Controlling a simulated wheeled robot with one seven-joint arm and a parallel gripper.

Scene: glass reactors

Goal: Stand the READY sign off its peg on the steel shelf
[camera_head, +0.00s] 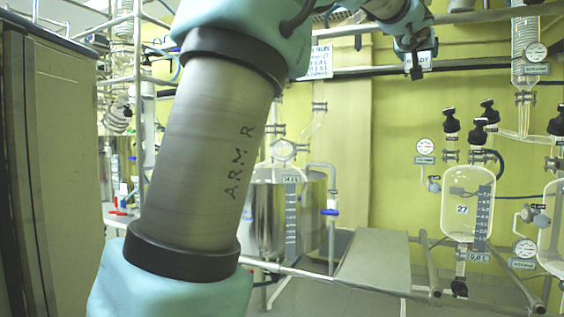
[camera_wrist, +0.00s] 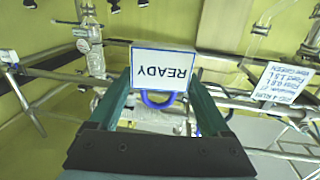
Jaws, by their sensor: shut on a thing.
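The READY sign (camera_wrist: 163,65) is a white plate with a blue border and a blue loop handle (camera_wrist: 158,101). It appears upside down in the wrist view, between the tips of my gripper (camera_wrist: 162,92), which is shut on it. In the head view the sign (camera_head: 419,61) shows small at the top, partly covered by my gripper (camera_head: 415,68), in front of the yellow wall. I cannot make out a peg. A flat grey steel shelf (camera_head: 375,262) lies lower in the head view, well below the sign and empty where visible.
A steel vessel (camera_head: 270,215) stands left of the shelf, partly behind my arm. Glass reactors (camera_head: 468,203) with black-capped valves stand at the right. A white run board (camera_head: 320,62) hangs on a rail; it shows at right in the wrist view (camera_wrist: 277,82). Steel pipes surround the shelf.

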